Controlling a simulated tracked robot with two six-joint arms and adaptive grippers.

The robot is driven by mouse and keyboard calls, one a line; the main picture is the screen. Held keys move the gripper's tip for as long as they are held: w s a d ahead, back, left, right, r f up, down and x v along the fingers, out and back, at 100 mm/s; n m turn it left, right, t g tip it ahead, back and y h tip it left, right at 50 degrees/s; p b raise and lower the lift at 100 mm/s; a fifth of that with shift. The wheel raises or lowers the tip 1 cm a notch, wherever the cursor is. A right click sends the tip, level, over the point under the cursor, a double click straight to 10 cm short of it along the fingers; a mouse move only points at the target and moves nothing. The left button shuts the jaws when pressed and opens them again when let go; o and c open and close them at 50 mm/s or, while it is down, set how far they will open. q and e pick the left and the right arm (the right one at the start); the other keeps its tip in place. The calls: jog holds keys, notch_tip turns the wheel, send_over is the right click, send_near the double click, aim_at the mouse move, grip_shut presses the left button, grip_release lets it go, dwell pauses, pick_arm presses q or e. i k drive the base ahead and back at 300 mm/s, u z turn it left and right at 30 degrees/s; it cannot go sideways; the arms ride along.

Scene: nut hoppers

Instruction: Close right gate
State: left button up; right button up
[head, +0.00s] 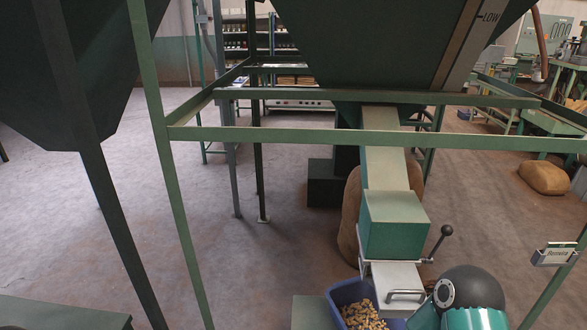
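The hopper (390,45) on the right has a chute (385,165) that slopes down to a green outlet box (395,225). A pale gate plate (395,275) with a bar handle (405,295) sticks out below the box toward me. A lever with a black knob (446,230) stands at the box's right side. A blue bin (340,296) with nuts (362,315) sits under the outlet, partly hidden by the plate. My dark and teal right arm is at the lower right, close to the handle. Its fingertips do not show. My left gripper is out of view.
Green frame rails (370,137) cross in front of the hopper, with a post (170,170) at left. A sack (348,225) stands behind the outlet. The floor at left centre is clear.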

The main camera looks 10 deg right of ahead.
aim_at(400, 291)
jog(key=z, duration=0.15)
jog(key=k, duration=0.5)
jog(key=z, duration=0.7)
jog(key=i, duration=0.45)
jog(key=z, duration=0.1)
